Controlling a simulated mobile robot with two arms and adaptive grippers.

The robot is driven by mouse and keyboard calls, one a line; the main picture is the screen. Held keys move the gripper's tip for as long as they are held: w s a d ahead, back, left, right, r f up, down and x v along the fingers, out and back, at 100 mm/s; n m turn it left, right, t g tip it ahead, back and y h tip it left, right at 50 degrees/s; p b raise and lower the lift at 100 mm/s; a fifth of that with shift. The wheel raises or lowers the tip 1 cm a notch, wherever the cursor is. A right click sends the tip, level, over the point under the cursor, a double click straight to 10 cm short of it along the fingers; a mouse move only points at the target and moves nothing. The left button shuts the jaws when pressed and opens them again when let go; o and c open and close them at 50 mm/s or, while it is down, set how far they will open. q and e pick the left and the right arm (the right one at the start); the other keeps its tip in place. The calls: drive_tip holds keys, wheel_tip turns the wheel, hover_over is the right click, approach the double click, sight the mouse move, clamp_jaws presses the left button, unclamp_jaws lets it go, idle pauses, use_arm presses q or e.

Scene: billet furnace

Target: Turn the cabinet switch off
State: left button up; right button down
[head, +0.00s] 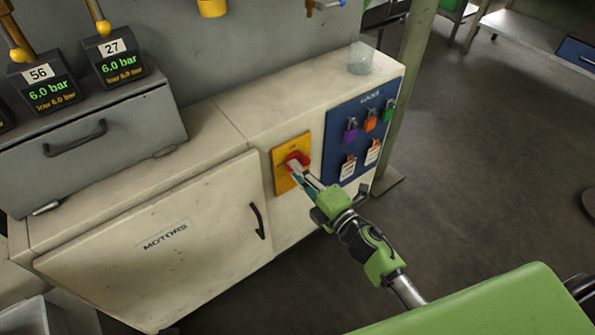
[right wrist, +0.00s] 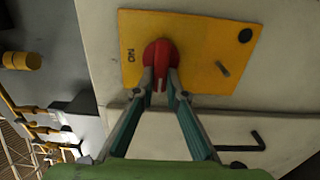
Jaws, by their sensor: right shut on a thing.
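The cabinet switch is a red rotary knob (head: 296,160) on a yellow plate (head: 280,180) on the front of the cream cabinet (head: 220,115). In the right wrist view the red knob (right wrist: 158,58) sits on the yellow plate (right wrist: 205,50), with the word ON at the plate's left. My right gripper (head: 299,171) reaches the knob from the lower right. In the right wrist view its two fingers (right wrist: 160,82) are shut on the knob's grip, which is partly hidden between the tips. My left gripper is not in view.
A blue board (head: 340,125) with coloured padlocks and tags is right of the switch. A MOTORS door (head: 165,250) with a black handle (head: 258,220) is left. A clear cup (head: 361,58) stands on the cabinet top. Grey boxes with pressure displays (head: 113,62) stand behind. Open floor lies to the right.

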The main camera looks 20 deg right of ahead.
drive_tip(key=shift+f, duration=0.1)
drive_tip(key=c, duration=2)
unclamp_jaws()
drive_tip(key=shift+c, duration=0.2)
drive_tip(key=v, duration=1.2)
